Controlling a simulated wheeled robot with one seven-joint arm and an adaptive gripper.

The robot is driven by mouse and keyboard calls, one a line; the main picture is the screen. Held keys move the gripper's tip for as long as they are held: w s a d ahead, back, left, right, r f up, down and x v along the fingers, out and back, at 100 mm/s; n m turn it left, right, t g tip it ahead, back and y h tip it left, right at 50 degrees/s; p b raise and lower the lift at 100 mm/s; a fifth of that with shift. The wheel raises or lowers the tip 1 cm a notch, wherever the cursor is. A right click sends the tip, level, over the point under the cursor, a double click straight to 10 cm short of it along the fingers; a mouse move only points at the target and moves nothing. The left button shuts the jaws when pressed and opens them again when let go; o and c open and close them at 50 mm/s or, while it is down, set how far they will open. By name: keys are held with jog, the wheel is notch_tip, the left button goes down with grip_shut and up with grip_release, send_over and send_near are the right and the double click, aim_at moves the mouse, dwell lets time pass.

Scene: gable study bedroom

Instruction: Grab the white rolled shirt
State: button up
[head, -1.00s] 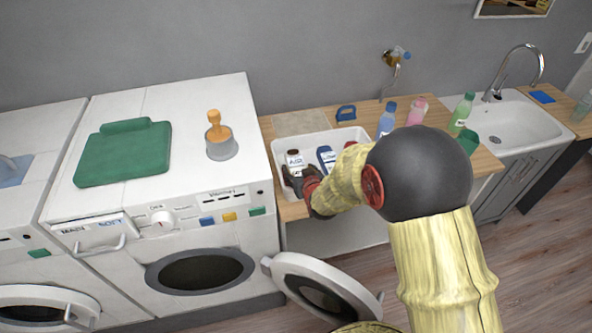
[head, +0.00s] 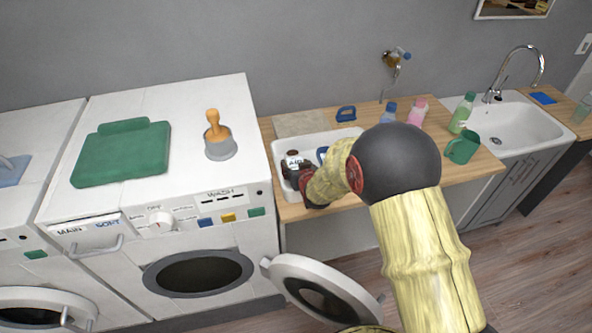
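I see no white rolled shirt in the head view. My gripper (head: 296,172), dark with red parts, is at the left end of the white basin (head: 345,133) on the wooden counter. It is right at a small white bottle with a dark cap and label (head: 293,159). The fingers overlap the bottle's lower part in the picture, and I cannot tell whether they touch it. My arm hides much of the basin and most of a blue-and-white item (head: 322,154) in it.
The washer (head: 190,215) at left has its round door (head: 325,290) swung open towards the arm. On top lie a green folded item (head: 122,155) and a grey pot with an orange-handled tool (head: 219,140). Bottles (head: 462,113) and a green scoop (head: 462,147) stand at right by the sink (head: 520,125).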

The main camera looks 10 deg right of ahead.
jog(key=c, duration=0.7)
jog(key=shift+c, duration=0.6)
jog(key=shift+r, duration=0.1)
